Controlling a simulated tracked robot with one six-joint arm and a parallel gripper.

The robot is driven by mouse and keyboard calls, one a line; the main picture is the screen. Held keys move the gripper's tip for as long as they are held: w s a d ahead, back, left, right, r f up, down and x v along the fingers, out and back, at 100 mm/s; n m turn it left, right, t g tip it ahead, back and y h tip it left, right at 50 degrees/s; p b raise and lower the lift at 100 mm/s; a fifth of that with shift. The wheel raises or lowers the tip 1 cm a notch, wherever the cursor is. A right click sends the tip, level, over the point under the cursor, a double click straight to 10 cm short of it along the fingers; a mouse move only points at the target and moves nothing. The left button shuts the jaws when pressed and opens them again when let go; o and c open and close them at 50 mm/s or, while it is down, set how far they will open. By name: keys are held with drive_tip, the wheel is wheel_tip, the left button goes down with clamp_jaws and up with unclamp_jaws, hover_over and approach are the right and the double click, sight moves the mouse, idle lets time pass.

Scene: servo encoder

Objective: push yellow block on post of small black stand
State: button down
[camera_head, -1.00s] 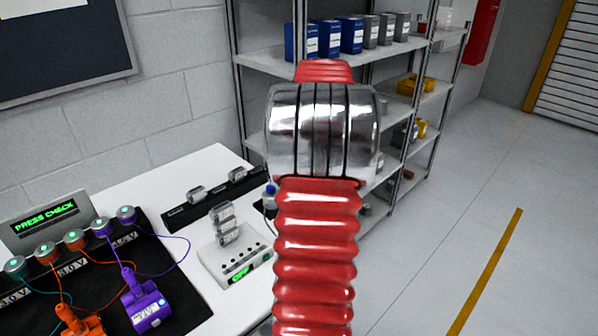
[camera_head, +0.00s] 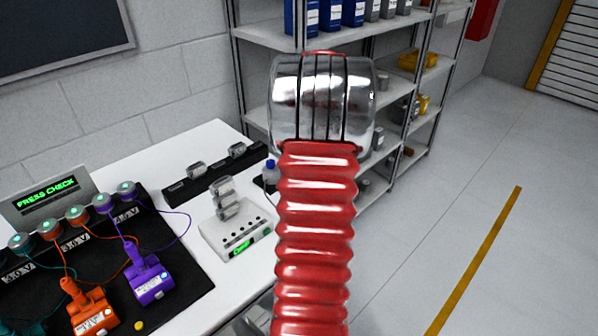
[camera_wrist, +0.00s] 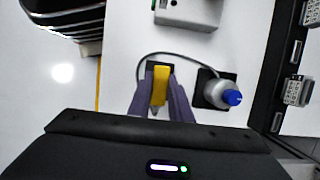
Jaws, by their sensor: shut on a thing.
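In the wrist view, the yellow block (camera_wrist: 160,84) is upright between the two grey-purple fingers of my gripper (camera_wrist: 162,101), which is shut on it.
A white box with a green display (camera_head: 238,232) stands on the table. A black rail with grey parts (camera_head: 215,174) lies behind it. Purple (camera_head: 149,279) and orange (camera_head: 90,309) units lie left.

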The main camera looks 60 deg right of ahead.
drive_tip(key=shift+f, duration=1.2)
drive_tip(key=shift+f, duration=0.75)
idle(1.4)
drive_tip(key=c, duration=1.5)
unclamp_jaws()
drive_tip(key=shift+c, duration=0.2)
drive_tip(key=shift+r, duration=0.1)
drive_tip(key=v, duration=1.3)
drive_tip(key=shift+d+r, duration=0.15)
drive_tip(key=shift+r, duration=0.15)
